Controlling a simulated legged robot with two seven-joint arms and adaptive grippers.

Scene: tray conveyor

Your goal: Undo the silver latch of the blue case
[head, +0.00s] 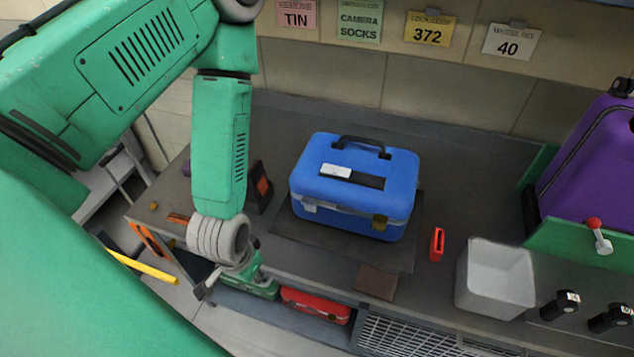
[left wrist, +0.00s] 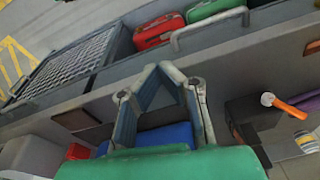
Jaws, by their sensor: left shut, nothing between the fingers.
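The blue case (head: 352,165) stands closed and upright on a dark mat on the bench, its dark handle on top. The silver latch (head: 309,206) is at the left of its front side; a brass-coloured latch (head: 379,222) is at the right. I cannot tell if the silver latch is fastened. My left gripper (head: 207,290) is shut and empty, left of and in front of the case, apart from it. In the left wrist view its fingers (left wrist: 158,70) meet at the tips, and part of the blue case (left wrist: 165,136) shows behind them. My right gripper is not in view.
A red object (head: 437,244) and a grey bin (head: 496,277) stand right of the case. A black and orange item (head: 260,186) is left of it. A red case (head: 317,304) lies below the bench edge. A purple suitcase (head: 590,170) is far right.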

